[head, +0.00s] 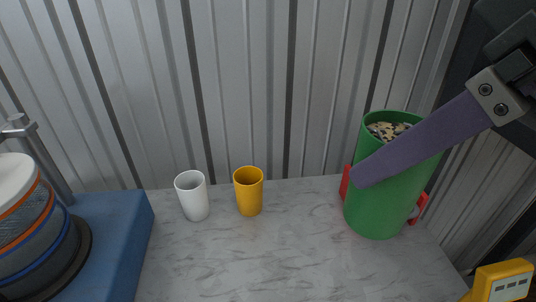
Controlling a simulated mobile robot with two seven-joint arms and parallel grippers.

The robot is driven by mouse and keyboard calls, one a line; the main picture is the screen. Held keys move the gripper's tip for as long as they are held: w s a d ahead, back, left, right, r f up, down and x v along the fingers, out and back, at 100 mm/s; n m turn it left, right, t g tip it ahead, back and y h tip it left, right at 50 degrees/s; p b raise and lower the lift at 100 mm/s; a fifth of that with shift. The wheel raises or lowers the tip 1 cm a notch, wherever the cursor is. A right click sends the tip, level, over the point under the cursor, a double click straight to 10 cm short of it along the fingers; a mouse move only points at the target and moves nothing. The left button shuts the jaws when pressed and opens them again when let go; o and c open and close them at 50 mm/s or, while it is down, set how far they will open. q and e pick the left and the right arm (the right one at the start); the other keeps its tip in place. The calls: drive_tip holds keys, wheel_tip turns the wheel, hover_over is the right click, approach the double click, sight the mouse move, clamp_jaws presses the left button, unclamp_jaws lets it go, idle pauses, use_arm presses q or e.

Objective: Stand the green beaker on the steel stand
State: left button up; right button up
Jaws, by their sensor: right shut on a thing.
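The green beaker (378,215) is at the right, close to upright, with speckled bits (388,130) showing inside its mouth. My right gripper (384,194) is shut on it. A purple part of my right arm crosses the front of the beaker and hides some of its wall. Red pieces show at both sides of the beaker. I cannot tell whether its base touches the worktop. I cannot make out the steel stand in this view. My left gripper is not in view.
A white cup (194,198) and a yellow cup (249,192) stand on the marbled worktop (270,260). At the left is a stack of round sieves (28,235) on a blue block (122,235). A yellow device (500,282) is at lower right. The front middle is clear.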

sight(368, 213)
drive_tip(key=a+f+n, duration=0.1)
drive_tip(key=s+a+f+n+y, duration=0.1)
drive_tip(key=f, duration=0.1)
drive_tip(key=f+n+g, duration=0.1)
drive_tip(key=f, duration=0.1)
drive_tip(key=shift+s+a+b, duration=0.3)
drive_tip(key=shift+a+b, duration=0.05)
drive_tip(key=shift+a, duration=0.05)
drive_tip(key=shift+n, duration=0.3)
drive_tip(key=shift+f+b, duration=1.9)
drive_tip(key=shift+f, duration=7.75)
